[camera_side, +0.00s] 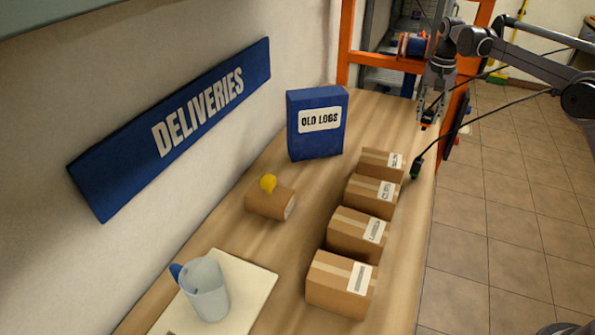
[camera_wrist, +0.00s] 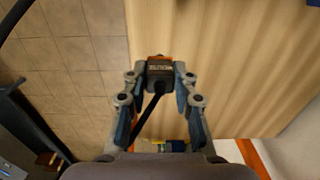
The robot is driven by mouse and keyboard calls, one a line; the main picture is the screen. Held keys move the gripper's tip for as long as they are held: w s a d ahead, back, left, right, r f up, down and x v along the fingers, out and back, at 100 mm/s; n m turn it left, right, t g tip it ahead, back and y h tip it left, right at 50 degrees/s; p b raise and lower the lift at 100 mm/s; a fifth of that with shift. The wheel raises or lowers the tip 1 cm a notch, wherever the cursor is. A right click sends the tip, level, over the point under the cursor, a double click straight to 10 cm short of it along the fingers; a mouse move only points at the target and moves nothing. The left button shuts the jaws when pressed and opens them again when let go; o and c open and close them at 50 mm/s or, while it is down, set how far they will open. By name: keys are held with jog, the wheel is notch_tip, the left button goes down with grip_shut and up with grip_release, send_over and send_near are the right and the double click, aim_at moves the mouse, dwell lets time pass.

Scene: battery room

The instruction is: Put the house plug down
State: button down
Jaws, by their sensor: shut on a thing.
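My gripper (camera_wrist: 160,75) is shut on the house plug (camera_wrist: 159,73), a dark block with an orange end and a pale label too small to read. A black cable trails from it back between the fingers. In the side view my gripper (camera_side: 431,112) points down at the far right end of the wooden table (camera_side: 280,170). The plug's orange end (camera_side: 427,125) shows just below the fingers. In the wrist view the plug is over the table's edge strip, with floor to the left. I cannot tell its height above the table.
Several cardboard boxes (camera_side: 357,234) stand in a row nearby. A blue "OLD LOGS" box (camera_side: 302,146) stands at the back. An orange frame (camera_side: 346,45) borders the far end.

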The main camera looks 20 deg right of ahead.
jog(key=shift+w+a+f, duration=0.4)
jog(key=shift+a+f, duration=0.05)
jog(key=shift+f, duration=0.6)
jog(key=shift+w+a+f, duration=0.45)
jog(key=shift+a+f, duration=0.05)
jog(key=shift+f, duration=0.55)
jog(key=shift+w+a+f, duration=0.4)
jog(key=shift+a+f, duration=0.05)
jog(key=shift+f, duration=0.6)
jog(key=shift+f, duration=0.1)
jog(key=c, duration=1.1)
grip_release()
jog(key=shift+o, duration=0.2)
